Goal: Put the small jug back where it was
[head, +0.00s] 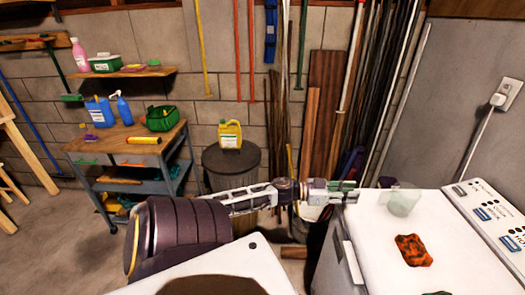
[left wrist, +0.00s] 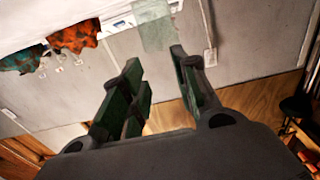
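A small pale, see-through jug (head: 404,201) stands on the white top of the washing machine (head: 372,232), near its back left part. It also shows in the left wrist view (left wrist: 153,27), beyond the fingers and between their lines. My left gripper (head: 350,190) is at the left edge of the machine top, left of the jug. Its green-padded fingers (left wrist: 160,92) are spread with nothing between them, and a gap separates them from the jug. My right gripper is out of view.
An orange-and-black cloth (head: 412,250) lies on the machine top in front of the jug. A yellow jug (head: 230,134) stands on a dark bin (head: 231,160). A cart (head: 125,142) holds blue bottles and a green basket. Long poles lean behind.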

